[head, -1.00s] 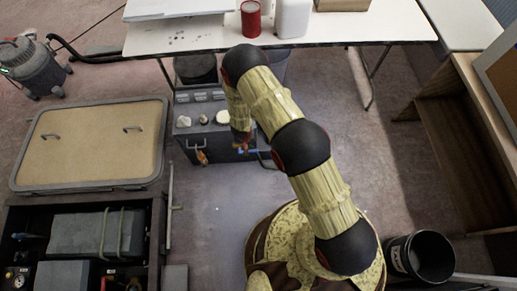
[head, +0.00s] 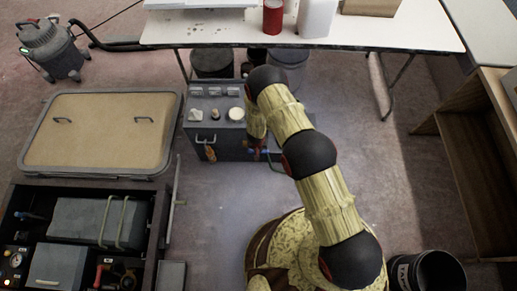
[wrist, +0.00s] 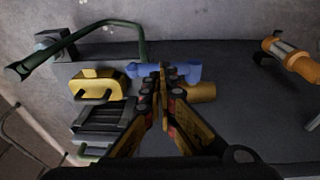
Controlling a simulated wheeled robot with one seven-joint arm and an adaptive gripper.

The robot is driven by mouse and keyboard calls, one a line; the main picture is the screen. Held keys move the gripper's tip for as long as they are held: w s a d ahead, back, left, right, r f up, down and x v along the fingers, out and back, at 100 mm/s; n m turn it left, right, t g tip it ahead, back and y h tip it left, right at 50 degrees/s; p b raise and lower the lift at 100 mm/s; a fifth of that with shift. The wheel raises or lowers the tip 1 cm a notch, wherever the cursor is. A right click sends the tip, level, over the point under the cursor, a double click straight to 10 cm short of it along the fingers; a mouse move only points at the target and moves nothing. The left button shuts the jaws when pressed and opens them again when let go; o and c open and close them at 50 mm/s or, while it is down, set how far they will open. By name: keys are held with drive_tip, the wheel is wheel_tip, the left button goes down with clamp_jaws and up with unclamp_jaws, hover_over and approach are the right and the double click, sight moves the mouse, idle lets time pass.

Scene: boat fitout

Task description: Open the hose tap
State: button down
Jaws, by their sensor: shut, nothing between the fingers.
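A tap with a blue lever (wrist: 190,72) and a brass body (wrist: 202,92) sits on the face of a dark grey cabinet (wrist: 240,120) in the wrist view. My gripper (wrist: 160,72) is shut and empty, its fingertips over the blue lever; I cannot tell whether they touch it. Part of the lever is hidden behind the fingers. In the head view the cabinet (head: 200,104) stands below the workbench, and a small blue patch (head: 256,151) shows at its front beside my arm. My gripper is mostly hidden by the arm there.
In the wrist view a green pipe (wrist: 80,35), a yellow fitting (wrist: 98,80), a black grille (wrist: 100,120) and an orange fitting (wrist: 292,58) surround the tap. In the head view, the white workbench (head: 400,30) is behind the cabinet and a black bucket (head: 428,272) is at lower right.

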drive_tip(key=shift+b+x, duration=0.3)
drive_tip(key=shift+x, duration=0.8)
drive_tip(key=shift+d+f, duration=0.15)
drive_tip(key=shift+f, duration=0.45)
